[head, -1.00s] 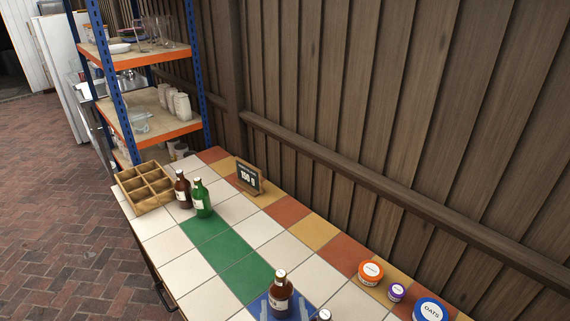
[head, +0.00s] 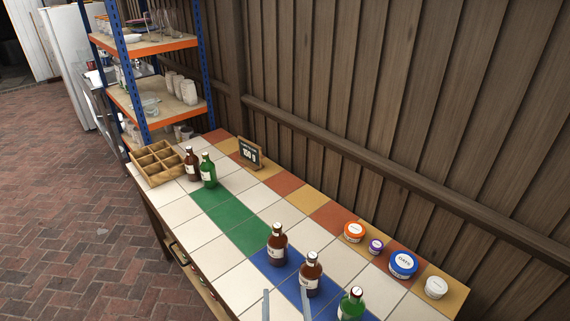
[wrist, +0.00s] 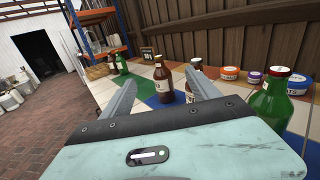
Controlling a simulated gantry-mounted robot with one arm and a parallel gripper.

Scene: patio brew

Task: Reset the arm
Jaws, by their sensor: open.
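My gripper (head: 286,291) is at the bottom of the head view, its two pale fingers spread apart. In the wrist view my gripper (wrist: 160,76) is open, with nothing held between the fingers. A brown bottle (head: 277,247) stands upright on blue tiles ahead of the fingers. A second brown bottle (head: 311,277) stands just beyond the right finger, which partly hides it in the wrist view. A green bottle (head: 352,304) stands to the right of the gripper, cut by the bottom edge; in the wrist view it (wrist: 270,104) is close at the right.
A wooden divided crate (head: 150,181), a brown bottle (head: 192,165) and a green bottle (head: 208,172) stand at the counter's far end. A small sign (head: 250,154) and several lidded tubs, one blue (head: 403,264), line the wall side. White and green tiles between are clear.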

